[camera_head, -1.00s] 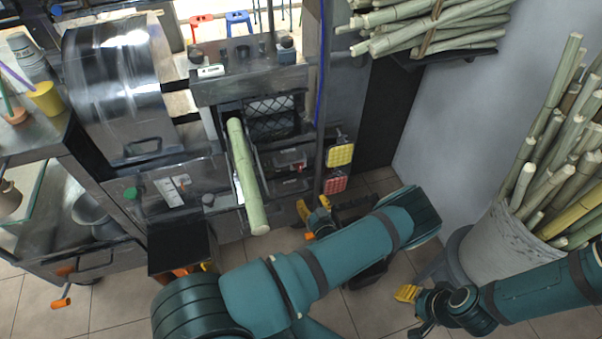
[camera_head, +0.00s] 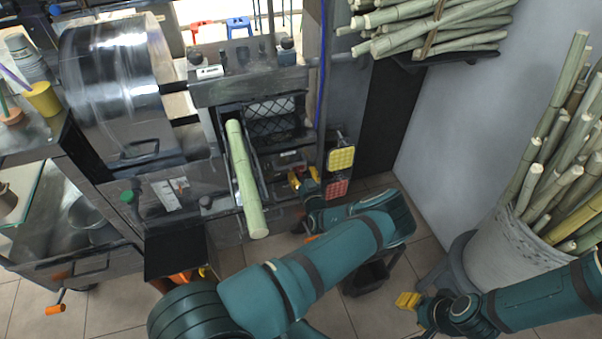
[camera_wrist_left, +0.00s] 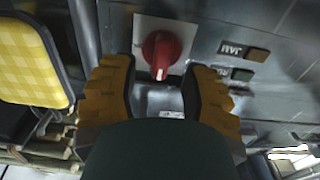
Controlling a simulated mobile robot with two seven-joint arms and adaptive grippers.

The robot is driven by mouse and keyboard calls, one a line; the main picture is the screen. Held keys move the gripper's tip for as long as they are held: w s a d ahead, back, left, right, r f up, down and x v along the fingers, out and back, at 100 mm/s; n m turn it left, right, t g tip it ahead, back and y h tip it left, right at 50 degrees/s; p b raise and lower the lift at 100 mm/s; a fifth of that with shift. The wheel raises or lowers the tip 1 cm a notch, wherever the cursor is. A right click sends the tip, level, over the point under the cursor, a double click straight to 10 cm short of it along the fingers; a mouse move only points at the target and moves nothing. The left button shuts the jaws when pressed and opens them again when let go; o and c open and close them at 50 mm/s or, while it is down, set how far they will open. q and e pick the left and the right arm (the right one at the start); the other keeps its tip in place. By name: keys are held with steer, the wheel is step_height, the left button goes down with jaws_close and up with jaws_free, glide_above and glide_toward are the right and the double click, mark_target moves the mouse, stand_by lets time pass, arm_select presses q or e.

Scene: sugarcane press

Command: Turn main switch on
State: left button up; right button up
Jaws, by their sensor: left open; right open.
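The main switch, a red rotary knob (camera_wrist_left: 162,54) on a light square plate, shows in the left wrist view on the grey machine panel. My left gripper (camera_wrist_left: 160,95) is open, with its yellow fingertips on either side and a little short of the knob; I cannot tell whether either touches it. In the head view my left gripper (camera_head: 304,181) is at the machine's front, right of the sugarcane stalk, and the knob is not clearly visible there. My right gripper (camera_head: 407,300) is open and empty, low near the white cane bin.
A sugarcane stalk (camera_head: 245,185) sticks out of the press. Yellow (camera_head: 341,158) and red (camera_head: 337,188) pads hang right of the left gripper. A cane-filled bin (camera_head: 505,245) stands at the right.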

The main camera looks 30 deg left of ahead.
arm_select(q)
steer(key=shift+w+a, duration=0.45)
jaws_close()
